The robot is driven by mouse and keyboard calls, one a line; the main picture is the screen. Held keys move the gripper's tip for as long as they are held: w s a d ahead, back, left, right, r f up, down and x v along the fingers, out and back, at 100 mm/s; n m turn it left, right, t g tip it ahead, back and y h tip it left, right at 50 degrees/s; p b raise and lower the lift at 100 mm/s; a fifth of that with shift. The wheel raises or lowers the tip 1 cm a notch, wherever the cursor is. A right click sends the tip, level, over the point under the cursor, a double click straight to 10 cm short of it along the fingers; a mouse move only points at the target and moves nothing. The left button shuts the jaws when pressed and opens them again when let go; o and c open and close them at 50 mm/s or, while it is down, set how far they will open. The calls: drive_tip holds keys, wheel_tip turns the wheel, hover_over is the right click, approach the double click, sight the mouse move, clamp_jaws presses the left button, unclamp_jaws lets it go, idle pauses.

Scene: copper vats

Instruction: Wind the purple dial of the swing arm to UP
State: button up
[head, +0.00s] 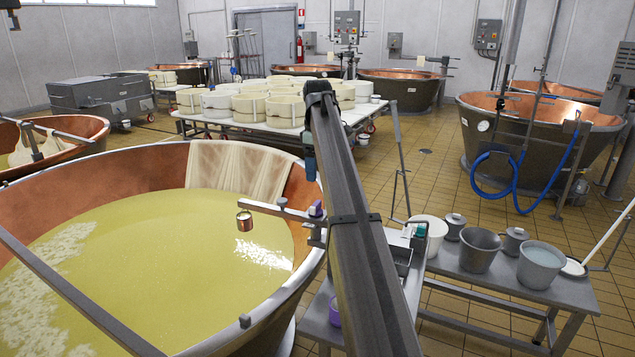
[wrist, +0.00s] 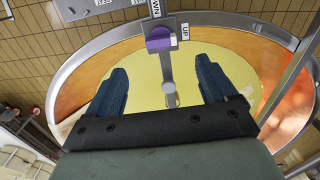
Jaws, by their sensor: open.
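The purple dial (head: 317,209) sits at the right end of the grey swing arm (head: 270,207), at the rim of the near copper vat. A small copper cup (head: 245,221) hangs from the arm's far end. In the wrist view the dial (wrist: 158,38) shows beyond my gripper (wrist: 160,86), between the lines of its two blue fingers and apart from them. An UP label (wrist: 185,30) is right of the dial and a DOWN label (wrist: 155,8) is above it. I cannot tell the dial's exact setting. My gripper (head: 310,165) is open and empty, above the dial in the head view.
The near vat (head: 120,170) holds yellow liquid, with a cloth (head: 235,168) over its far wall. A grey bar crosses its left side. A metal table (head: 490,276) with buckets stands to the right. White moulds cover a table behind. Tiled floor is open at right.

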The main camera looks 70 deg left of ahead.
drive_tip(key=shift+r, duration=1.15)
